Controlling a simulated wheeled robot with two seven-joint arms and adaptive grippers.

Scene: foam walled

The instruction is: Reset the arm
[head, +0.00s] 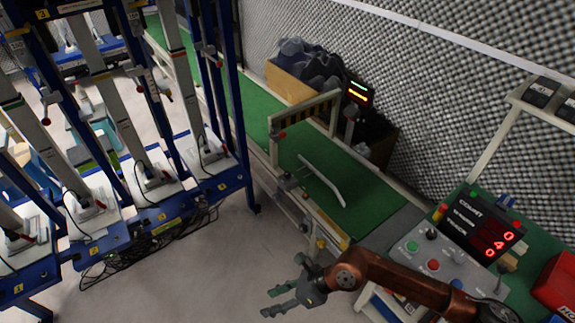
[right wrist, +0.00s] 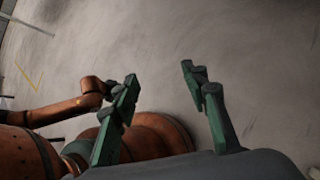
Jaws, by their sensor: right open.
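My right arm (head: 400,275) comes in from the lower right in the head view, copper coloured. Its right gripper (head: 282,284) hangs over bare floor in front of the green conveyor, with its fingers apart and nothing between them. In the right wrist view the right gripper's two green fingers (right wrist: 165,85) are spread wide, with only grey floor and copper parts of my own body behind them. My left gripper does not show in the head view.
A green conveyor (head: 255,105) carries a white curved piece (head: 322,180) near its end. A control panel (head: 455,245) with red digits stands right, near a red box (head: 555,285). A blue rack (head: 165,215) stands left. Floor (head: 215,270) between is clear.

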